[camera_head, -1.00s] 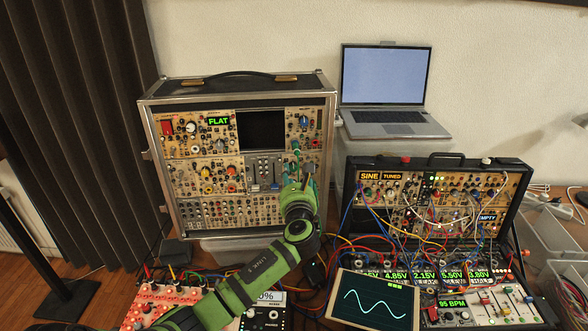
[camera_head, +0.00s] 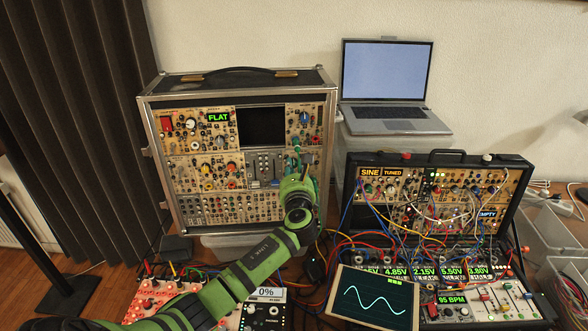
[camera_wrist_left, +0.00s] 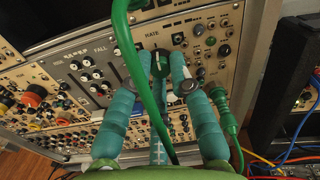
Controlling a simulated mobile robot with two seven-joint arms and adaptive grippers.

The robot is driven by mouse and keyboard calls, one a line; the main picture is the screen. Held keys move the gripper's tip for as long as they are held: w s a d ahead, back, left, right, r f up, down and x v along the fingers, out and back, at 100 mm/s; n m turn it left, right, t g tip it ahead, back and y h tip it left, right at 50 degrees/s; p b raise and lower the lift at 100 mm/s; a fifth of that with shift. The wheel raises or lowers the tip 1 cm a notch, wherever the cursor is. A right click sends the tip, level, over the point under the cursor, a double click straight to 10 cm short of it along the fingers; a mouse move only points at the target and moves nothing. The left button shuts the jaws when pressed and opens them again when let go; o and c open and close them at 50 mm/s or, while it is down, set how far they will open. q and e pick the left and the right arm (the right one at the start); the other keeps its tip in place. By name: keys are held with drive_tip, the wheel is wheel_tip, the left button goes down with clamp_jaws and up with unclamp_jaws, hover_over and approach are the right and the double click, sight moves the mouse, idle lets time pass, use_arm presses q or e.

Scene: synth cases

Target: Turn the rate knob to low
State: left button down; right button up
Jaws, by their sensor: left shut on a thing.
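The rate knob (camera_wrist_left: 160,62) is a small dark green knob under a label reading "RATE" in the left wrist view. My left gripper (camera_wrist_left: 161,78) has its teal fingers on both sides of the knob and is shut on it. A thick green cable crosses in front of the panel and hides part of the left finger. In the head view my left gripper (camera_head: 298,168) is at the right part of the tall silver-edged synth case (camera_head: 330,130), and my wrist hides the knob there. The knob's pointer is too small to read. My right gripper is not in view.
A green plug (camera_wrist_left: 217,95) with its cable sits close to the right finger. A second synth case (camera_head: 520,200) with many patch cables stands to the right. A laptop (camera_head: 385,75) is behind it. A tablet with a wave (camera_head: 375,300) lies in front.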

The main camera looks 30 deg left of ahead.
use_arm(q)
drive_tip(key=shift+f, duration=0.15)
drive_tip(key=shift+f+n, duration=0.1)
drive_tip(key=shift+n, duration=0.3)
